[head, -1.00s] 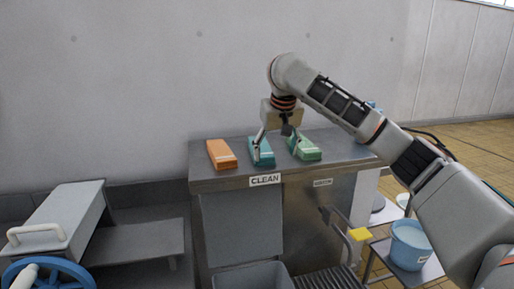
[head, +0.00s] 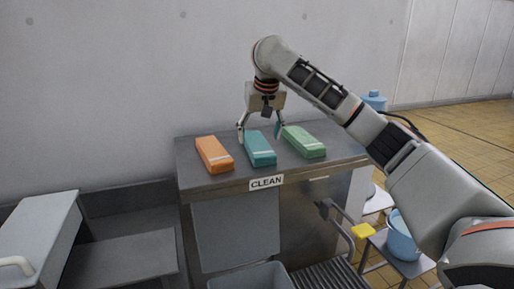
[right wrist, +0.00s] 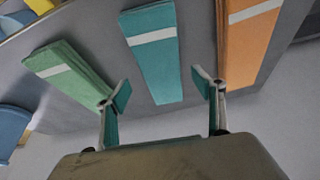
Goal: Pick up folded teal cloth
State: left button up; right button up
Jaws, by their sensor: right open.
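The folded teal cloth (head: 260,150) with a pale stripe lies on the metal counter, between an orange cloth and a green cloth. In the right wrist view the teal cloth (right wrist: 157,65) is in the upper middle. My right gripper (head: 259,131) is open and empty near the cloth's far end, with a finger toward each side. In the right wrist view its fingertips (right wrist: 161,90) are spread wider than the cloth's end. I cannot tell its exact height above the cloth. My left gripper is not in view.
The orange cloth (head: 214,155) lies left of the teal one and the green cloth (head: 304,142) close on its right. The counter (head: 335,158) carries a CLEAN label (head: 267,183). A wall stands behind. A blue bucket (head: 402,238) is at the lower right.

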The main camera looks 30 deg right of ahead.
aim_at(258, 143)
jog(key=shift+x, duration=1.75)
jog(key=shift+a, duration=0.1)
jog(key=c, duration=1.4)
jog(key=shift+o, duration=0.2)
jog(key=shift+r, duration=0.2)
